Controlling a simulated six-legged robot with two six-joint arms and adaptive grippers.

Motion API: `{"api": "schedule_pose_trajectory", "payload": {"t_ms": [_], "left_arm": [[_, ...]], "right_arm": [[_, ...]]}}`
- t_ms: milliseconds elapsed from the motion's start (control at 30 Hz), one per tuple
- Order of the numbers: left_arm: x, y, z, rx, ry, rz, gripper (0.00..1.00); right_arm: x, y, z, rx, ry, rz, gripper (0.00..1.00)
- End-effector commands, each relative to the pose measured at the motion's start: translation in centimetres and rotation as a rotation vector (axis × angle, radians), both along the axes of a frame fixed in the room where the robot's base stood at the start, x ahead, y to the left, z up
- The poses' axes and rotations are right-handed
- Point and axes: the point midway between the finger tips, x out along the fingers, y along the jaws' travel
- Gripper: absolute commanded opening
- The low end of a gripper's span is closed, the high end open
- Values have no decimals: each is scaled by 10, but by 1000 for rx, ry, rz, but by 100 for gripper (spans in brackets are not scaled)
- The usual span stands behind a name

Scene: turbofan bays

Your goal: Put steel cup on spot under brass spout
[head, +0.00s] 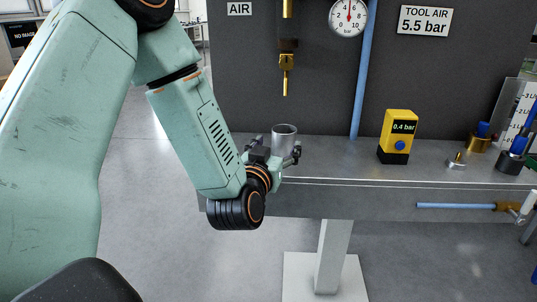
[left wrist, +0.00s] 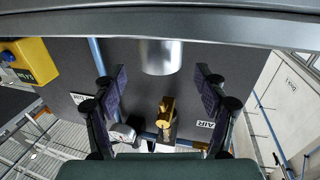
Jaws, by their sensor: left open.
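The steel cup (head: 284,134) stands upright on the grey bench, a little below the brass spout (head: 287,75) in the head view. My left gripper (head: 277,150) is open in front of the cup, one finger towards each side. In the left wrist view, which is upside down, the cup (left wrist: 160,57) lies between and just beyond the spread fingertips (left wrist: 161,78), with a gap on both sides. The brass spout (left wrist: 166,112) also shows there. The spot under the spout cannot be made out. My right gripper is not in view.
A yellow gauge (head: 398,136) reading 0.4 bar stands right of the cup on the bench (head: 335,158). Brass fittings (head: 457,161) stand farther right. A blue pipe (head: 363,80) runs down the dark back panel. The bench between cup and gauge is clear.

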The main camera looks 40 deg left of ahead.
Motion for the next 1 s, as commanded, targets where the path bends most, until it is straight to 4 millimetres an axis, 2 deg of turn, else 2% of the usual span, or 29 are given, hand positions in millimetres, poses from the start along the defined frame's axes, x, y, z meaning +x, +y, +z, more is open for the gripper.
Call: {"api": "schedule_pose_trajectory", "payload": {"t_ms": [133, 300, 500, 700, 767, 833, 933, 1000], "left_arm": [[-31, -10, 0, -2, 5, -2, 73], [-52, -17, 1, 2, 5, -1, 73], [-63, -20, 1, 1, 1, 0, 73], [-66, -22, -5, -2, 16, -6, 73], [-66, -27, -20, -10, 64, -24, 73], [-71, -37, -52, -32, 169, -60, 73], [-90, -57, -118, -78, 392, -124, 73], [-115, -71, -167, -116, 569, -163, 73]], "right_arm": [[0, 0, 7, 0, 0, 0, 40], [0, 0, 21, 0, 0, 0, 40], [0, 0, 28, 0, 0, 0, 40], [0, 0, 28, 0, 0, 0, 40], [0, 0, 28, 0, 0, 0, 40], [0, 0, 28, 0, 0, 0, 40], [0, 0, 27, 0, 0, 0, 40], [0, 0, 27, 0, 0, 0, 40]]}}
